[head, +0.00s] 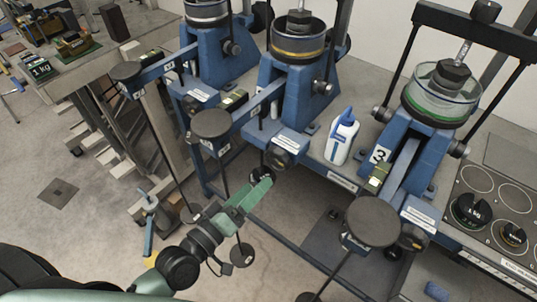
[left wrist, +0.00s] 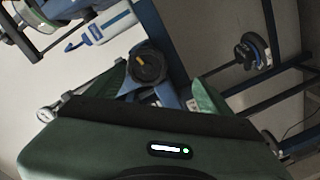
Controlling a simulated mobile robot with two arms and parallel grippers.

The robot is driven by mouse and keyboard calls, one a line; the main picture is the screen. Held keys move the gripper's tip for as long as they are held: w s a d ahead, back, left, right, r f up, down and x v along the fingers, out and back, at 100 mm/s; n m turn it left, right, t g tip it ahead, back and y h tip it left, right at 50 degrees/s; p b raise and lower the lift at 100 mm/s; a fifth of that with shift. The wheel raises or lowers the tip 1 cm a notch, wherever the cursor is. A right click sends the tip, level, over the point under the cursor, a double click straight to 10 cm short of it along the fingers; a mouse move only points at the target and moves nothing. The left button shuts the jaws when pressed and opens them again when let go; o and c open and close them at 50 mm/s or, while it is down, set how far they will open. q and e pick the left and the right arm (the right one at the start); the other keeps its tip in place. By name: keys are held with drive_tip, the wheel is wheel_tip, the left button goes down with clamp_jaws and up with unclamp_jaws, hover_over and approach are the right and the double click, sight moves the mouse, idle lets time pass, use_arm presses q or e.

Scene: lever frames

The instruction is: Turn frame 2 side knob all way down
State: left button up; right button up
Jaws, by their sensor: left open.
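Frame 2 (head: 282,95) is the middle blue lever frame, with a round cup ringed in yellow on top. A black round knob (head: 281,157) sits at its front, low on the blue body. Another dark knob (head: 320,87) sits higher on its right side. My left gripper (head: 256,190) is just below and in front of the low knob, its green fingers pointing up toward it. In the left wrist view, a black round knob (left wrist: 147,66) shows between the two open fingers, a little beyond their tips. Whether either finger touches it cannot be told. My right gripper is not in view.
A white and blue bottle (head: 342,138) stands on the bench right of frame 2. Frame 3 (head: 425,125) stands at the right, beside a dark tray of weights (head: 470,210). Frame 2's round lever pad (head: 211,124) hangs left of my gripper. Open floor lies at lower left.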

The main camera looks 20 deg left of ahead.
sight(275, 163)
use_arm(q)
drive_tip(key=w+d, duration=0.1)
drive_tip(key=w, duration=0.1)
drive_tip(key=w+d+r, duration=0.1)
drive_tip(key=w, duration=0.2)
drive_tip(key=w+d+r, duration=0.1)
drive_tip(key=w, duration=0.2)
drive_tip(key=shift+w+d, duration=0.25)
drive_tip(key=shift+d, duration=0.15)
drive_tip(key=shift+w+d, duration=0.1)
drive_tip(key=shift+w, duration=0.1)
drive_tip(key=shift+c, duration=1)
drive_tip(key=shift+f, duration=0.1)
clamp_jaws()
